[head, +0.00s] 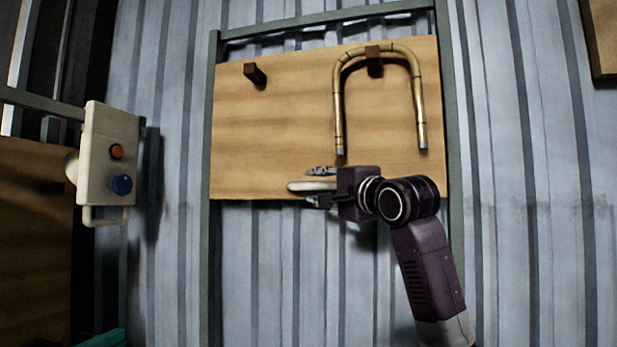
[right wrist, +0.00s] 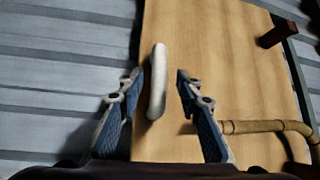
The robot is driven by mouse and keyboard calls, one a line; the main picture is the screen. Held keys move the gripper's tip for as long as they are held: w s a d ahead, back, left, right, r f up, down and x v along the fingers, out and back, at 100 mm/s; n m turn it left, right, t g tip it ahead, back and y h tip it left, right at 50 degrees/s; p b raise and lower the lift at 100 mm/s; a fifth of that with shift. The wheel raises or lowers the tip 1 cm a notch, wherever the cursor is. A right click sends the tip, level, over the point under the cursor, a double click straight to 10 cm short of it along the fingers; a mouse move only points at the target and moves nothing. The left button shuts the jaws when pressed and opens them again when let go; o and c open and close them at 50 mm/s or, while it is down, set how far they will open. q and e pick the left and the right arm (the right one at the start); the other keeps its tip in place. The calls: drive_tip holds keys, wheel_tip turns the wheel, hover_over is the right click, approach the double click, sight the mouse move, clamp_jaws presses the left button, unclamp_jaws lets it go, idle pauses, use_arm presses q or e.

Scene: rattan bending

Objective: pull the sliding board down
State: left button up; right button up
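The sliding board (head: 275,130) is a light wooden panel in a dark upright frame on the corrugated wall. It also shows in the right wrist view (right wrist: 205,50). A white bar handle (head: 298,186) sits near its lower edge. My right gripper (head: 318,187) is open at the handle, with one finger above and one below it. In the right wrist view the handle (right wrist: 157,85) lies between the open fingers (right wrist: 161,74), nearer the left one, with a gap to the right one. I cannot tell whether the left finger touches it. My left gripper is not in view.
A bent rattan arch (head: 337,105) hangs over a brown peg (head: 374,60) on the board, just above my gripper. Another peg (head: 254,74) is bare. A pale control box (head: 108,160) with orange and blue buttons stands at left. Below the board is open wall.

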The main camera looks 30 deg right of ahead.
sight(313, 188)
drive_tip(key=w, duration=0.1)
drive_tip(key=w+p, duration=0.1)
drive_tip(key=w, duration=0.1)
drive_tip(key=shift+w+d+r, duration=0.15)
drive_tip(key=shift+w+d, duration=0.05)
drive_tip(key=shift+d, duration=0.1)
drive_tip(key=shift+a, duration=0.1)
clamp_jaws()
